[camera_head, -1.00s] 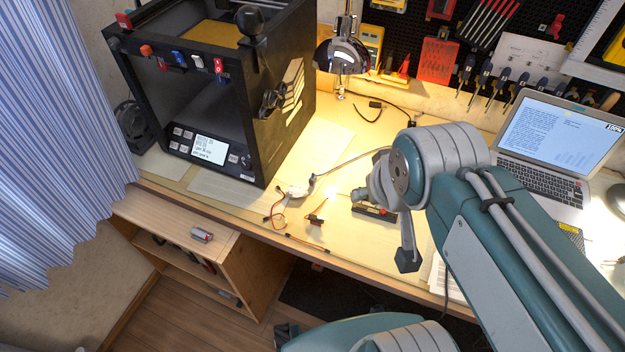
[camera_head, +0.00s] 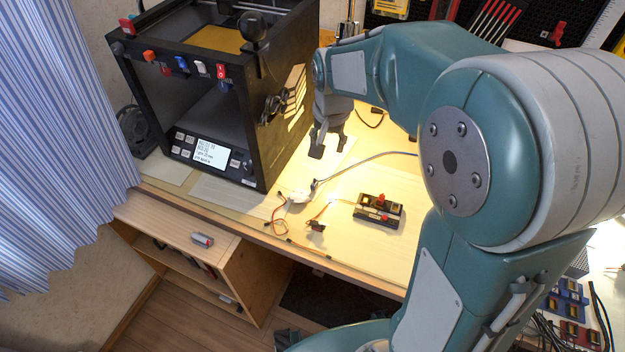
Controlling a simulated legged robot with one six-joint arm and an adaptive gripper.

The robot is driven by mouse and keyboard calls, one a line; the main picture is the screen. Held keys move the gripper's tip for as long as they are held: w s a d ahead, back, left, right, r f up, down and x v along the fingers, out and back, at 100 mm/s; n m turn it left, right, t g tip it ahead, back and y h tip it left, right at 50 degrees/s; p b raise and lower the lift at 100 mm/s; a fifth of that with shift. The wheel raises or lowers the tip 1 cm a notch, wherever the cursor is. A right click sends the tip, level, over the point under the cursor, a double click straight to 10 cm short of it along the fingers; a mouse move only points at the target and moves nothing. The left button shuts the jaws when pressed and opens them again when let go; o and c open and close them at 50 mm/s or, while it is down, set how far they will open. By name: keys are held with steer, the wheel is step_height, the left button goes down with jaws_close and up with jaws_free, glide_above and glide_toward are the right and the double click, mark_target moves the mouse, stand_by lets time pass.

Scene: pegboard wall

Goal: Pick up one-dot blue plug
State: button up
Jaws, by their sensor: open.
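A blue plug-like piece (camera_head: 182,63) sits in the row along the top front edge of the black 3D printer (camera_head: 245,125). Dots on it are too small to make out. Another small blue piece (camera_head: 224,86) is below the red one in that row. My gripper (camera_head: 329,146) is open and empty, pointing down just right of the printer. It is above the desk and apart from both blue pieces.
An orange piece (camera_head: 150,54), a white piece (camera_head: 203,69) and a red piece (camera_head: 221,71) share the row. A black device (camera_head: 378,211) and loose wires (camera_head: 281,225) lie on the desk. Blue parts (camera_head: 568,300) lie at lower right. A lamp stands behind my arm.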

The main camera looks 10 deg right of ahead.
steer(key=w+a+f+m+g, duration=0.2)
steer(key=w+f, duration=0.6)
steer(key=f, duration=0.4)
glide_above(314, 182)
steer(key=f, duration=0.5)
steer(key=shift+a+f, duration=0.25)
steer(key=shift+f, duration=0.1)
steer(key=shift+d+f, duration=0.15)
steer(key=shift+f, duration=1.25)
steer(key=shift+d+f, duration=0.1)
steer(key=shift+f, duration=1.25)
jaws_close()
